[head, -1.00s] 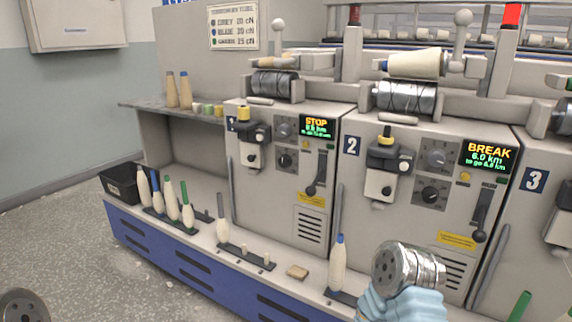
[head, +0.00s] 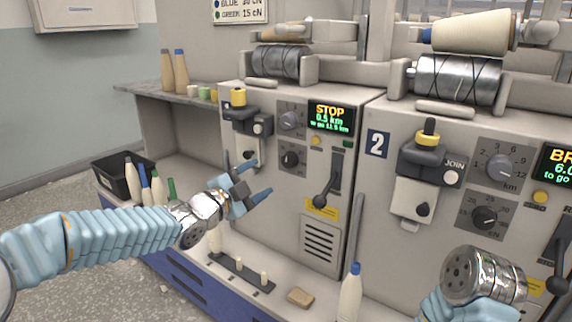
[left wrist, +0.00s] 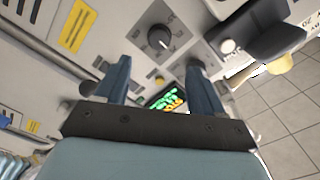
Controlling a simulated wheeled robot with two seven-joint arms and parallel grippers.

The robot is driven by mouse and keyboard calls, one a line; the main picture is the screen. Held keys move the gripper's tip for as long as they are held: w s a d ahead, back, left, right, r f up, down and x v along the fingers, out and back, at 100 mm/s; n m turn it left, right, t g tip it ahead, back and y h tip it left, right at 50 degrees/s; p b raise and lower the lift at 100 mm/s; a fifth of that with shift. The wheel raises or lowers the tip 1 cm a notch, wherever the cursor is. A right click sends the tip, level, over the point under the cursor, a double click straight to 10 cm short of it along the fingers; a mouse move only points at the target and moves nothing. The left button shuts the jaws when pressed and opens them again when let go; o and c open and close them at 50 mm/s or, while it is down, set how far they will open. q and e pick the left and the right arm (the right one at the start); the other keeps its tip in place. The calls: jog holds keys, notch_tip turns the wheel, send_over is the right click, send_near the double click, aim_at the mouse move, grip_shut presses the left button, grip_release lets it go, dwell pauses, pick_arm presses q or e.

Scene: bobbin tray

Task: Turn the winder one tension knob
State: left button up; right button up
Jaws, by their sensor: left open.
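Winder one is the machine at the left, with the STOP display (head: 331,117). Its tension knob (head: 291,159) is the small black lower knob on the grey dial plate, under the upper grey knob (head: 290,120). My left gripper (head: 260,179) is open and empty, to the left of and slightly below the tension knob, apart from it. In the left wrist view the tension knob (left wrist: 160,38) shows beyond and between the two blue fingertips (left wrist: 159,65). The display (left wrist: 167,99) shows between the finger bases. My right wrist is at the lower right; its fingers are not seen.
The lever (head: 323,190) stands right of the tension knob. The black and yellow splicer unit (head: 246,122) juts out at its left. A bobbin (head: 350,292) and a tan block (head: 300,297) are on the ledge below. Winder two's number plate (head: 376,144) is further right.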

aim_at(286, 163)
pick_arm(q)
jog(key=p+x, duration=0.1)
jog(key=x, duration=0.9)
jog(key=shift+w+d+f, duration=0.1)
jog(key=shift+w, duration=0.05)
jog(key=c, duration=1.1)
jog(key=shift+o, duration=0.2)
jog(key=shift+n, duration=0.4)
jog(key=n, duration=0.4)
jog(key=shift+f, duration=0.1)
jog(key=shift+n+b, duration=0.5)
jog(key=shift+n, duration=2)
